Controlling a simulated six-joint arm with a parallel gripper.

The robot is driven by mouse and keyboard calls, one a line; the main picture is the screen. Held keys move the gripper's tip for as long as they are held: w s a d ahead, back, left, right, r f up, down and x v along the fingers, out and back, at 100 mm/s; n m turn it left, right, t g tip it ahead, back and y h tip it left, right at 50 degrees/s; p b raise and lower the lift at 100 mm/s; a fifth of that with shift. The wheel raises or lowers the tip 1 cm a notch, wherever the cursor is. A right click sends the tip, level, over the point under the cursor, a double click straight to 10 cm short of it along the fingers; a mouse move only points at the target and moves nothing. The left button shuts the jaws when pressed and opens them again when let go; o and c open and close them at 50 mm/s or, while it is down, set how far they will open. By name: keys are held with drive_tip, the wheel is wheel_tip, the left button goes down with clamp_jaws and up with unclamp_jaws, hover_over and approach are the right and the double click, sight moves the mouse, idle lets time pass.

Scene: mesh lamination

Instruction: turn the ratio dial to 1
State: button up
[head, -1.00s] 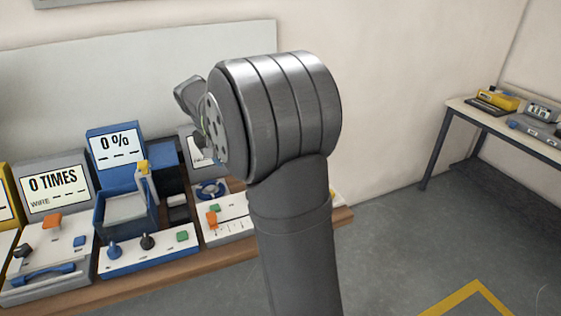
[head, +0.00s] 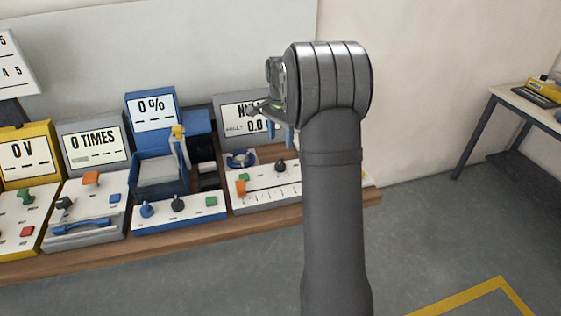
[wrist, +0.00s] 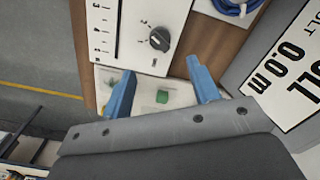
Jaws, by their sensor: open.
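A black dial (wrist: 160,38) with marks around it sits on the white panel of the grey machine in the wrist view. It also shows in the head view (head: 280,166). I cannot read its label, so I cannot confirm it is the ratio dial. The blue machine has a blue knob (head: 146,209) and a black knob (head: 178,203). My gripper (wrist: 161,85) is open and empty, its two blue fingertips apart. In the head view my gripper (head: 281,133) points down above the grey machine, and the dial is outside its jaws.
An orange slider (head: 241,188) and a green button (head: 244,177) share the panel with the dial. The grey machine's screen (wrist: 290,75) stands close beside my gripper. Another panel with a green button (wrist: 162,96) lies beneath the fingers.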

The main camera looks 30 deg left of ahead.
sight(281, 161)
wheel_tip(281, 161, down, 10)
drive_tip(key=shift+f, duration=0.15)
idle(0.3)
drive_tip(key=c, duration=1)
